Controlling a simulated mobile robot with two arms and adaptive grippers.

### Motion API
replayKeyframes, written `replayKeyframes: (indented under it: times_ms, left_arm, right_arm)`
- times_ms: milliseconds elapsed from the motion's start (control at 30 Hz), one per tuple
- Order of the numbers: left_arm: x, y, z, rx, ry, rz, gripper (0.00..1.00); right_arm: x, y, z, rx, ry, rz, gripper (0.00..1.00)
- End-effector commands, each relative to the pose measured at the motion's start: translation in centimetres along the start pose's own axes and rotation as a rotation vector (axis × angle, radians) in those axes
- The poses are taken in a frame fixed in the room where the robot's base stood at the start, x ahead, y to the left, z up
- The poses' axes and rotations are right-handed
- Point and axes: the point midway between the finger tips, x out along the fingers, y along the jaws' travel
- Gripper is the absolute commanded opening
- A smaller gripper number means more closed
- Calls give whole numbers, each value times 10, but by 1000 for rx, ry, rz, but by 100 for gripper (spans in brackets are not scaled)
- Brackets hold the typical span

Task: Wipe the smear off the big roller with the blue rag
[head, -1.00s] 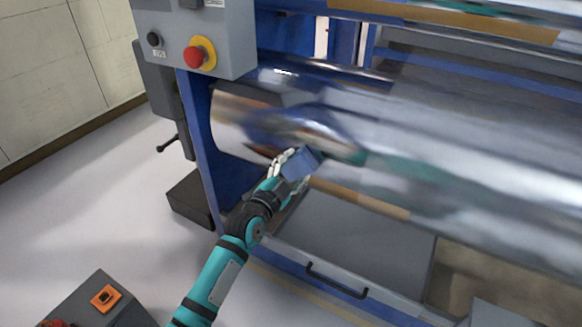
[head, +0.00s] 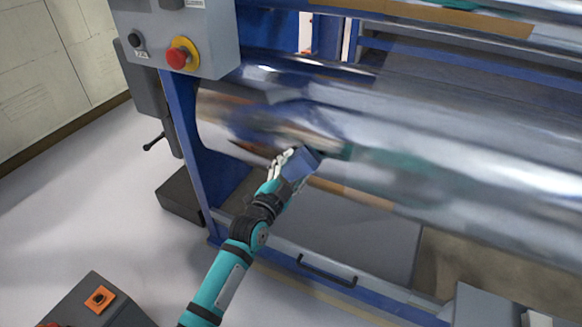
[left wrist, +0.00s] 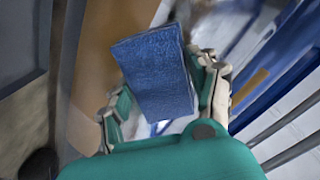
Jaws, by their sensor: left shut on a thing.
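The big roller (head: 430,165) is a long shiny metal cylinder that runs across the head view to the right edge. It mirrors blue and brown patches, and I cannot tell a smear from these reflections. My left gripper (head: 290,167) is shut on the blue rag (head: 303,164), a folded block at the roller's lower front side near its left end. I cannot tell whether the rag touches the roller. In the left wrist view the rag (left wrist: 158,72) sits between the fingers of the gripper (left wrist: 165,95). My right gripper is not in view.
A grey control box (head: 180,30) with a red stop button (head: 181,54) is at the upper left. A blue frame (head: 185,140) stands left of the roller. A grey panel with a black handle (head: 327,270) lies below.

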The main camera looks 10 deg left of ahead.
Motion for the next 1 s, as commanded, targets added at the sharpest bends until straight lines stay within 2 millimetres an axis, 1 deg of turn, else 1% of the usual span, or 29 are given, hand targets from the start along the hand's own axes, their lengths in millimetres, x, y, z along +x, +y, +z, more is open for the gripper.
replayKeyframes:
  times_ms: [167, 267, 533, 833, 1000]
  left_arm:
    - [2, -1, -1, 0, 1, 0, 35]
    - [2, -3, 2, 3, 0, -1, 35]
    - [1, -19, 20, 5, -1, -1, 35]
    - [0, -27, 28, 3, 0, -1, 35]
    - [2, -37, 38, 4, 0, -2, 35]
  right_arm:
    - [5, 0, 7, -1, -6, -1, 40]
    - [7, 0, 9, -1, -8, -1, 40]
    - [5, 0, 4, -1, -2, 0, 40]
    - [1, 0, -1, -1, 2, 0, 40]
    - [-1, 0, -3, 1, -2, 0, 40]
